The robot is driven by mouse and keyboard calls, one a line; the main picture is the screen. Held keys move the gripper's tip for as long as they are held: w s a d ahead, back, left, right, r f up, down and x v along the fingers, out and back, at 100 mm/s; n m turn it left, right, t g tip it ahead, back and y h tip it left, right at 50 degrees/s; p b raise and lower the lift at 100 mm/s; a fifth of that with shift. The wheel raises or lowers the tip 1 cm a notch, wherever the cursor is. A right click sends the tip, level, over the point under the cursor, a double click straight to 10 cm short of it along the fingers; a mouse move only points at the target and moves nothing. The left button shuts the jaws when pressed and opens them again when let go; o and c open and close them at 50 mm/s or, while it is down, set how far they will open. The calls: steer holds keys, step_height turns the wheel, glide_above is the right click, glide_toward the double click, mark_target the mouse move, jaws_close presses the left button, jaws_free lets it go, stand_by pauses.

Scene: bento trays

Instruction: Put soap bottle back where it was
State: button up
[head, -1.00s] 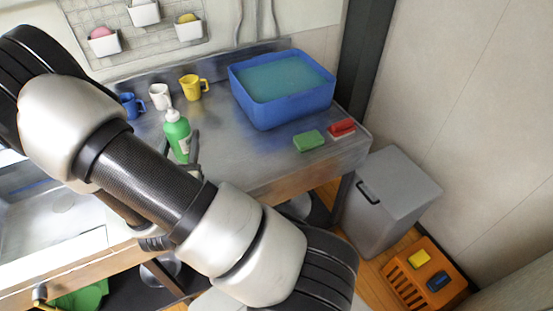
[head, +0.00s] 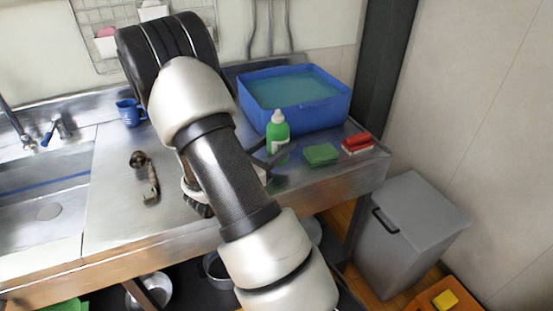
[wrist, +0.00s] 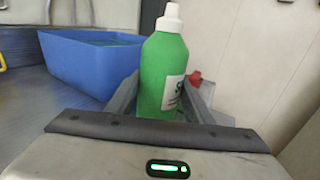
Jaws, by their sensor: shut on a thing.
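The green soap bottle (head: 277,131) with a white cap and white label stands upright in my gripper (head: 271,160), in front of the blue basin. In the wrist view the bottle (wrist: 163,75) is between the two grey fingers of my gripper (wrist: 160,100), which are shut on it. The bottle's base is partly hidden by my gripper, so I cannot tell whether it touches the counter.
The blue basin (head: 298,121) of water stands behind the bottle. A green sponge (head: 321,154) and a red-and-white brush (head: 357,142) lie to its right. A blue mug (head: 130,112) stands at the left. A grey bin (head: 408,222) is beside the counter.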

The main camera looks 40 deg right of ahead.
steer(key=shift+f+b, duration=0.35)
steer(key=shift+f, duration=1.45)
steer(key=shift+f, duration=0.1)
steer(key=shift+f, duration=0.15)
steer(key=o, duration=1.3)
